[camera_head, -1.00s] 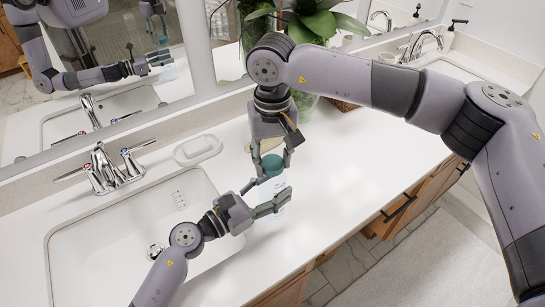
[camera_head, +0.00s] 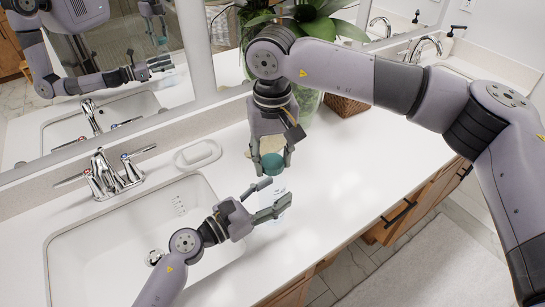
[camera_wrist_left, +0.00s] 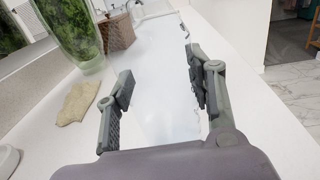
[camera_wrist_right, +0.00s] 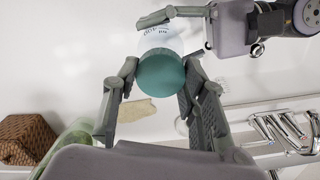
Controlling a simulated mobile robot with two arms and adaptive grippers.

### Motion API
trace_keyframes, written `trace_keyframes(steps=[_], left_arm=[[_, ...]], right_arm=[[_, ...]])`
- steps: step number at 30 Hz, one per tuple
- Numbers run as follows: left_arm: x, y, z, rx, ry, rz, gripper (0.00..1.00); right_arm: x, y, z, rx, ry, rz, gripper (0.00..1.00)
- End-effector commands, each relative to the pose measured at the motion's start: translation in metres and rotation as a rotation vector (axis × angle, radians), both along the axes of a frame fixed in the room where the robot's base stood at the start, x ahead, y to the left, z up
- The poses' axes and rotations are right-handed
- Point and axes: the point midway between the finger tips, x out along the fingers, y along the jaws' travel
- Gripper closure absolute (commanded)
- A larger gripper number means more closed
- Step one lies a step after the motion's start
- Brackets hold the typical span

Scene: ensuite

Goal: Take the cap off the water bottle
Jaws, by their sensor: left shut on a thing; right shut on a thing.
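The water bottle (camera_head: 274,196) has a pale, see-through body and stands over the white counter; dark print shows on it in the right wrist view (camera_wrist_right: 165,30). Its teal cap (camera_head: 272,164) is at the top, also seen in the right wrist view (camera_wrist_right: 161,75). My left gripper (camera_head: 266,200) is shut around the bottle's body from the left. My right gripper (camera_head: 272,160) points down from above and is shut on the cap, one finger on each side (camera_wrist_right: 158,82). Whether cap and bottle touch cannot be told.
A sink basin (camera_head: 110,245) with a chrome faucet (camera_head: 115,172) lies at the left. A white soap dish (camera_head: 197,154), a tan cloth (camera_wrist_left: 78,102), a woven box (camera_head: 346,106) and a plant in a green glass vase (camera_head: 306,98) stand behind. The counter to the right is clear.

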Motion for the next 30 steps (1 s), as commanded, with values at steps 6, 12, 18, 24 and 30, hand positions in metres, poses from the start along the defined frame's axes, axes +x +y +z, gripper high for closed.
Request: trace_keyframes(steps=[6, 12, 18, 24, 30], left_arm=[[0.0, 0.0, 0.0, 0.0, 0.0, 0.0, 1.0], [0.0, 0.0, 0.0, 0.0, 0.0, 0.0, 1.0], [0.0, 0.0, 0.0, 0.0, 0.0, 0.0, 1.0], [0.0, 0.0, 0.0, 0.0, 0.0, 0.0, 0.45], [0.0, 0.0, 0.0, 0.0, 0.0, 0.0, 0.31]], right_arm=[[0.0, 0.0, 0.006, 0.001, -0.002, 0.0, 0.94], [0.001, 0.001, 0.03, 0.002, -0.003, -0.001, 0.94], [0.0, 0.0, 0.04, 0.0, -0.001, 0.0, 0.94], [0.0, 0.0, 0.04, 0.0, 0.0, 0.0, 0.94], [0.0, 0.0, 0.04, 0.0, 0.0, 0.0, 0.94]])
